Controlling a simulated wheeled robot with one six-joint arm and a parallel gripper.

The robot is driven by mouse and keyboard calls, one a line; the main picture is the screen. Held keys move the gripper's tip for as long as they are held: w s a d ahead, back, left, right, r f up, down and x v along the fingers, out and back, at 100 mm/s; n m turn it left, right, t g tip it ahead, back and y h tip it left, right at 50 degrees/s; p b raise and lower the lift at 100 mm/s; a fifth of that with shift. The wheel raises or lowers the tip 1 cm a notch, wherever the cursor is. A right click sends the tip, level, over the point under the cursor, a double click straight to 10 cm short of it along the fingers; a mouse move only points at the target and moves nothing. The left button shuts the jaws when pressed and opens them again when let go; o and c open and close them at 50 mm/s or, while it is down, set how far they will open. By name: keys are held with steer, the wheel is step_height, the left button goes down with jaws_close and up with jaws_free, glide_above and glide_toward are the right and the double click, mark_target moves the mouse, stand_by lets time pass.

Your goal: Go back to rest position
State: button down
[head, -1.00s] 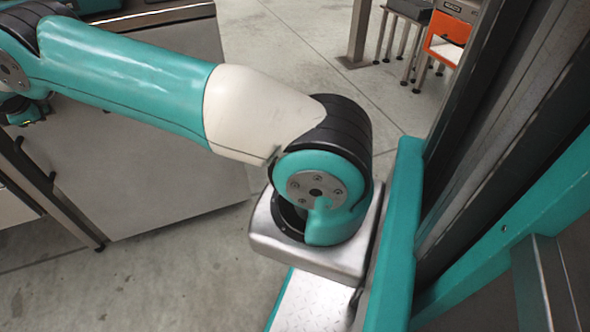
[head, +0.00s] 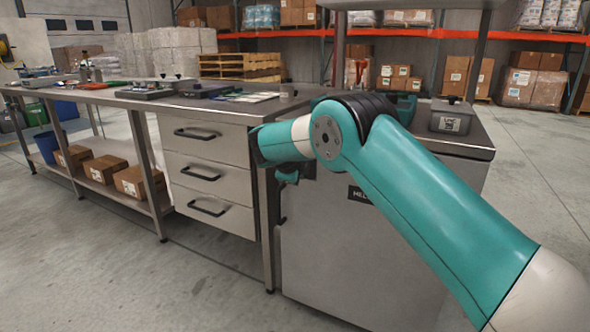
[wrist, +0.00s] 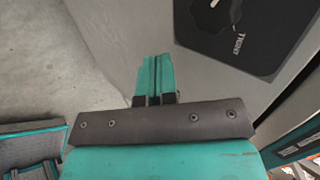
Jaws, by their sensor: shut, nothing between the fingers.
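My gripper (wrist: 155,62) shows in the wrist view with its two teal fingers pressed together and nothing between them. In the head view my arm reaches in from the lower right and folds at the elbow. A teal end part (head: 287,178) hangs below the forearm, in front of the counter, and the fingertips cannot be made out there.
A long steel workbench (head: 100,97) with drawers (head: 207,171) runs to the left. A grey cabinet (head: 345,255) with a countertop stands close behind my arm. A grey box (head: 451,118) sits on its top. Open concrete floor (head: 120,270) lies in front.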

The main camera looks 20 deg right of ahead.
steer(key=s+a+r+n+g+y, duration=0.1)
steer(key=s+a+r+n+y, duration=0.4)
steer(key=s+r+n, duration=0.55)
steer(key=s+a+n+g+y+p, duration=0.1)
steer(key=s+a+n+g+y, duration=0.2)
steer(key=s+n, duration=1.25)
steer(key=s+a+n+g+y, duration=0.25)
steer(key=s+n, duration=0.45)
steer(key=s, duration=1.8)
step_height(320, 180, up, 26)
steer(key=p, duration=2.6)
steer(key=shift+w+a, duration=0.15)
steer(key=shift+a, duration=0.1)
steer(key=shift+g, duration=0.25)
